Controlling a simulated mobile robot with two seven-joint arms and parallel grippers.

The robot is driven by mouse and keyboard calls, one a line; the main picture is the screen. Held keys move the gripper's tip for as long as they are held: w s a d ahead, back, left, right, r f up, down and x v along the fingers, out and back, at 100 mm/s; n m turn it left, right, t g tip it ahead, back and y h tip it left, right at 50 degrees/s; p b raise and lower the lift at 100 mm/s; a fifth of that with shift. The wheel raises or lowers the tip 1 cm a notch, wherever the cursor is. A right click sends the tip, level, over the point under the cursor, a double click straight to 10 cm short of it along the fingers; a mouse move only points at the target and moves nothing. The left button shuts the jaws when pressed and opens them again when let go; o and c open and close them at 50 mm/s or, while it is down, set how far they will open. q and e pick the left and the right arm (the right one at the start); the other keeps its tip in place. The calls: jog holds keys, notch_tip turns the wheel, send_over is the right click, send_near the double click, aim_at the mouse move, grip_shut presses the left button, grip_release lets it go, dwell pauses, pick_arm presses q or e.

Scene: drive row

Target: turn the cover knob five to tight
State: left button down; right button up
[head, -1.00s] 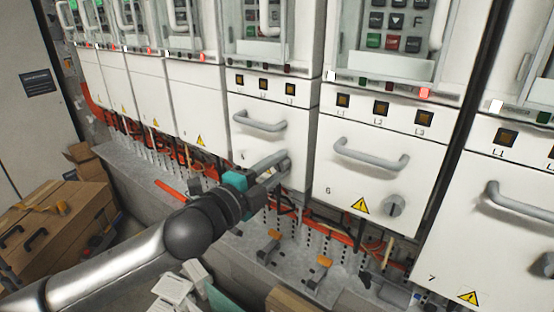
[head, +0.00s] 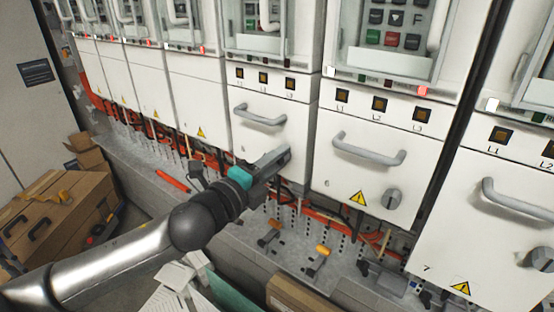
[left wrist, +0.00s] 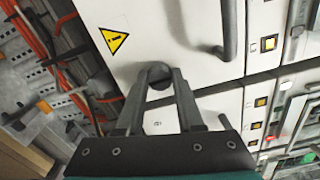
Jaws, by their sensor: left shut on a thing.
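Cover five (head: 244,133) is the white panel left of the cover marked 6, with a grey bar handle (head: 259,116) across its upper part. My left gripper (head: 281,157) reaches its lower right corner from the lower left. In the left wrist view, the dark round knob (left wrist: 158,73) sits between the two fingertips, and the fingers are shut on it from both sides. In the head view the fingers hide this knob. The cover's yellow warning sign (left wrist: 113,40) and handle (left wrist: 229,28) also show in the left wrist view. My right gripper is not in view.
Cover six (head: 340,178), with its own knob (head: 391,199) and handle, is close on the right. Orange cables (head: 330,217) and a grey ledge run below the covers. Cardboard boxes (head: 60,215) stand at the left. White sheets and a box lie below my arm.

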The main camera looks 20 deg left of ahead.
pick_arm(q)
jog(key=shift+r, duration=0.1)
jog(key=c, duration=0.5)
grip_release()
jog(key=shift+c, duration=0.2)
jog(key=v, duration=1.5)
jog(key=shift+s+a, duration=0.1)
dwell(0.4)
